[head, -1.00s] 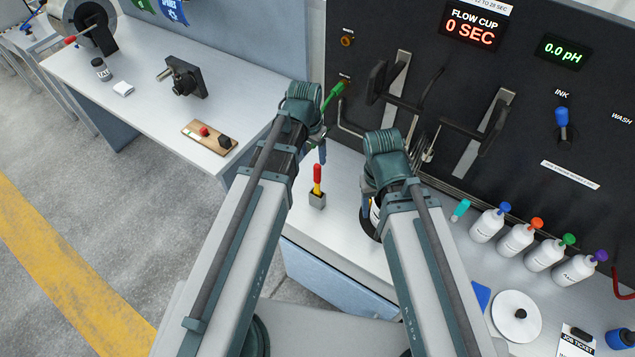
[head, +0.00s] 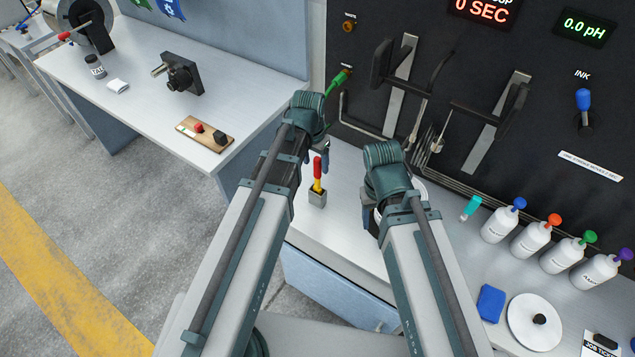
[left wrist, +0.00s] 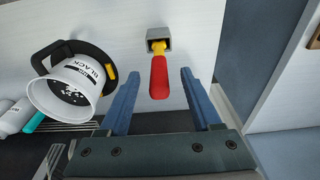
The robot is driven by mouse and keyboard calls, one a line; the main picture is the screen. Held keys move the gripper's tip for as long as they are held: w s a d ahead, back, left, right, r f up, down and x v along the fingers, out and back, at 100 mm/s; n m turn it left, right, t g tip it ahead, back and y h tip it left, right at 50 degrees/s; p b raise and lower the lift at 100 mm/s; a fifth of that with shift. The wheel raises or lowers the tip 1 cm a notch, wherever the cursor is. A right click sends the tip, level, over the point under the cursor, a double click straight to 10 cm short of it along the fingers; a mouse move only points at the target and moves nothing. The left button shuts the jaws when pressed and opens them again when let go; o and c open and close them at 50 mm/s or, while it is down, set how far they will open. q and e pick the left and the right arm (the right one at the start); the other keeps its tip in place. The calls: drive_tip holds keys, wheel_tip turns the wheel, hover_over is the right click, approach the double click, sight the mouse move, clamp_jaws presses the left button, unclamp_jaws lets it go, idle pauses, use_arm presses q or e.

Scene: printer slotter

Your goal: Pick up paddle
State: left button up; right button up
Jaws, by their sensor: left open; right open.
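The paddle (head: 317,166) has a red handle and yellow neck and stands upright in a small grey holder (head: 317,198) on the white counter. In the left wrist view the paddle's red handle (left wrist: 159,78) points toward me, with the holder (left wrist: 159,35) behind it. My left gripper (head: 317,159) is at the handle; its blue fingers (left wrist: 159,75) are open, one on each side of it in the picture. I cannot tell whether they touch it. My right gripper (head: 368,215) is open, apart from the paddle, partly hidden by its own arm.
A white cup (left wrist: 72,85) marked BLACK with a black handle stands near the holder. Several white bottles (head: 503,223) stand to the right. The black panel (head: 450,60) with levers rises behind. A side table (head: 140,110) stands at left, across a gap.

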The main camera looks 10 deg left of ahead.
sight(318, 170)
use_arm(q)
drive_tip(key=f+b, duration=0.3)
drive_tip(key=w+f+b, duration=0.1)
drive_tip(key=f, duration=0.1)
drive_tip(key=shift+d+b, duration=0.25)
drive_tip(key=shift+b, duration=0.05)
drive_tip(key=shift+r, duration=0.1)
clamp_jaws()
